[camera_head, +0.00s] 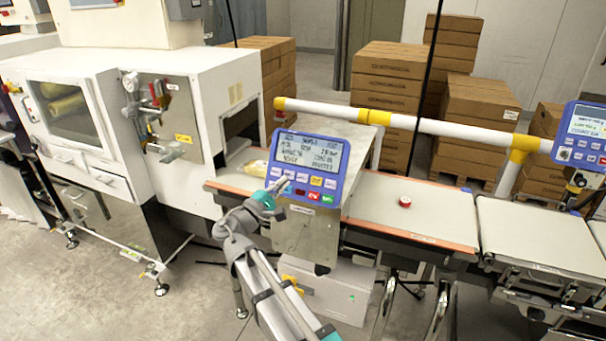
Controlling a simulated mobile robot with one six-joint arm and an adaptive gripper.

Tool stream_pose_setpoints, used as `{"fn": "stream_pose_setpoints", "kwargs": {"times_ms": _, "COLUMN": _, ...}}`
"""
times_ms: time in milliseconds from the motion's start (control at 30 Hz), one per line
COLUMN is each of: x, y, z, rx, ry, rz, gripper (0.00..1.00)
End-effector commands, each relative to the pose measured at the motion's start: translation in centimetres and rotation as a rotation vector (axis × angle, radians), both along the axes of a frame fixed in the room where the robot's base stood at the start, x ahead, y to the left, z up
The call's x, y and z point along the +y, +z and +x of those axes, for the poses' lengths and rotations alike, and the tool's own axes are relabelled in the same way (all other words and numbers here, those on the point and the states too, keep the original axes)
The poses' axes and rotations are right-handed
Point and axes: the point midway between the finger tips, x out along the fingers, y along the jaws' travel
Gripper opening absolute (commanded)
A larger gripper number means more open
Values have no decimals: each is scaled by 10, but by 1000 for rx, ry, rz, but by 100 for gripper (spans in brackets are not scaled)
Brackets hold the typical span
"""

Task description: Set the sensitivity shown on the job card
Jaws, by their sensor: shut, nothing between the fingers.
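A blue control panel (246,148) stands in the middle, tilted up toward the camera. It has a grey screen (305,157) with several lines of dark text too small to read surely. Below the screen are rows of small buttons, including a yellow, a red (312,190) and a green one (326,197). My gripper (280,186) is shut and empty, its tip at or just in front of the panel's lower-left buttons. It covers part of that corner, and I cannot tell whether it touches a button. I cannot make out a job card.
A conveyor belt (432,215) runs right behind the panel, with a small red round item (405,201) on it. A second blue panel (583,133) stands at the right. A white-and-yellow rail (345,113) crosses behind. A white machine (110,75) stands left.

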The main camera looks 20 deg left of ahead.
Motion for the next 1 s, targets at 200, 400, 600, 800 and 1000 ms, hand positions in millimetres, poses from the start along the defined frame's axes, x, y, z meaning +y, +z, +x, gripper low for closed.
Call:
{"fn": "stream_pose_setpoints", "kwargs": {"times_ms": 200, "x": 0, "y": 0, "z": 0, "rx": 0, "ry": 0, "rz": 0, "gripper": 0}}
{"fn": "stream_pose_setpoints", "kwargs": {"times_ms": 400, "x": 0, "y": 0, "z": 0, "rx": 0, "ry": 0, "rz": 0, "gripper": 0}}
{"fn": "stream_pose_setpoints", "kwargs": {"times_ms": 600, "x": 0, "y": 0, "z": 0, "rx": 0, "ry": 0, "rz": 0, "gripper": 0}}
{"fn": "stream_pose_setpoints", "kwargs": {"times_ms": 800, "x": 0, "y": 0, "z": 0, "rx": 0, "ry": 0, "rz": 0, "gripper": 0}}
{"fn": "stream_pose_setpoints", "kwargs": {"times_ms": 1000, "x": -7, "y": -2, "z": 3, "rx": 10, "ry": -10, "rz": 12, "gripper": 0}}
